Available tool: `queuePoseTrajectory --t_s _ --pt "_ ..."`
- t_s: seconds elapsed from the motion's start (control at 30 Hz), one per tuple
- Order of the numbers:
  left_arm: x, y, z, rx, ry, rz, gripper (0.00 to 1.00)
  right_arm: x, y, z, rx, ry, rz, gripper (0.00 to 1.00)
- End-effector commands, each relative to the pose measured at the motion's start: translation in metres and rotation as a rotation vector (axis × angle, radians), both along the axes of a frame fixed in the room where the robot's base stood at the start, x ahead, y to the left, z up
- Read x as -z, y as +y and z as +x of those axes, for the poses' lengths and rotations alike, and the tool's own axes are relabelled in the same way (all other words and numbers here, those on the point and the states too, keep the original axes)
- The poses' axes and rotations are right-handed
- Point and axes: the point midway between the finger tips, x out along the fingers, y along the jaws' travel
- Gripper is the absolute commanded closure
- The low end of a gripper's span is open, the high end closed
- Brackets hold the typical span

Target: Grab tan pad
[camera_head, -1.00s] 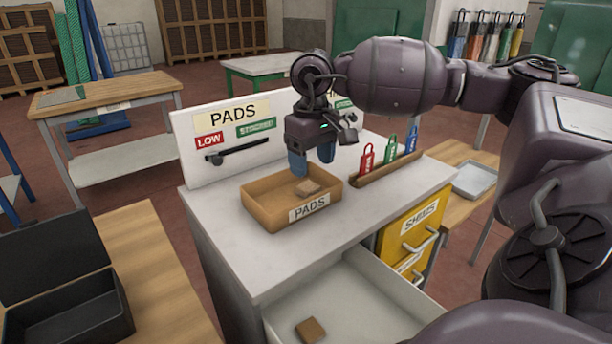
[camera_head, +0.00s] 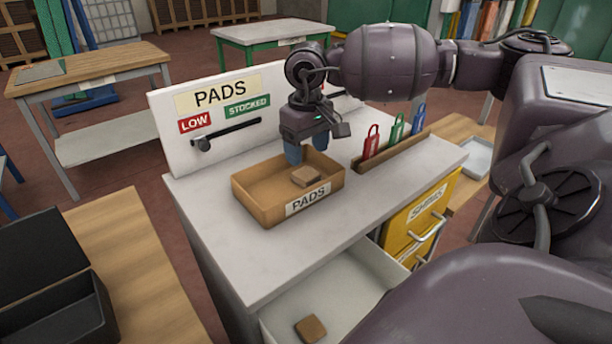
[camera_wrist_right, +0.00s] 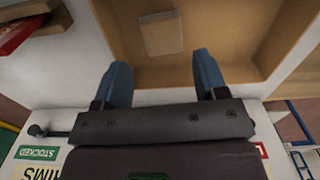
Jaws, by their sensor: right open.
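A tan pad (camera_head: 306,176) lies in the wooden PADS box (camera_head: 262,207) on the cabinet top. It also shows flat on the box floor in the right wrist view (camera_wrist_right: 160,33). My right gripper (camera_head: 306,152) hangs fingers-down over the back part of the box, behind the pad. Its blue fingers (camera_wrist_right: 163,75) are open with nothing between them, and the pad is ahead of their tips. My left gripper is not in view.
The PADS board (camera_head: 220,113) with LOW and STOCKED labels and a black slider stands behind the box. Red, green and blue tags (camera_head: 397,130) stand in a wooden rack at right. A dark open case (camera_head: 55,290) sits at lower left.

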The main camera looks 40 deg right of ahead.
Motion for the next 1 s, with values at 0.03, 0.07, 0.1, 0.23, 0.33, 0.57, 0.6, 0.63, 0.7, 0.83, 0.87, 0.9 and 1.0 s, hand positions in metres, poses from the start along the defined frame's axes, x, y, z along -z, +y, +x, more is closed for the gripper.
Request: queuePoseTrajectory --t_s 0.03,0.07,0.1,0.23,0.33,0.57,0.6,0.63,0.7,0.83,0.87,0.9,1.0 --pt "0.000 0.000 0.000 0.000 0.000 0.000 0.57 0.003 0.000 0.000 0.000 0.000 0.000 0.34" --pt "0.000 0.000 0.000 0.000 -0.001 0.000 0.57 0.005 0.000 0.000 0.000 0.000 0.000 0.34" --pt "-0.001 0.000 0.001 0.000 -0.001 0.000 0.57 0.006 0.000 0.000 0.000 -0.001 0.000 0.34" --pt "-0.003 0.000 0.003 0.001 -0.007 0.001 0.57 0.015 0.001 -0.001 0.000 -0.001 0.000 0.34" --pt "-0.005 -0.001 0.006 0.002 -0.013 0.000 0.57 0.027 0.003 -0.001 0.000 0.001 0.000 0.34" --pt "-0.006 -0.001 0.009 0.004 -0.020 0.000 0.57 0.055 0.004 -0.001 0.000 0.000 0.001 0.34" --pt "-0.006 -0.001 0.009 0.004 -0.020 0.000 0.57 0.056 0.004 -0.001 0.000 -0.001 0.001 0.34" --pt "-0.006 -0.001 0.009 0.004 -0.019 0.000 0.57 0.057 0.003 -0.001 0.000 -0.001 0.001 0.34" --pt "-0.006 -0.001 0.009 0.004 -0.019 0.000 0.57 0.057 0.003 -0.001 0.000 -0.001 0.000 0.34" --pt "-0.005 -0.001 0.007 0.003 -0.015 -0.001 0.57 0.056 0.003 -0.001 0.000 -0.001 0.000 0.40" --pt "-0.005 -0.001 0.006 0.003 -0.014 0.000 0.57 0.056 0.003 -0.001 0.000 -0.001 0.000 0.45" --pt "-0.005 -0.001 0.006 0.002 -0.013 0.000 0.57 0.056 0.003 -0.001 0.000 -0.001 0.000 0.51" --pt "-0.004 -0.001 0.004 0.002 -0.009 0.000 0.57 0.056 0.003 -0.001 0.000 -0.001 0.000 0.66"
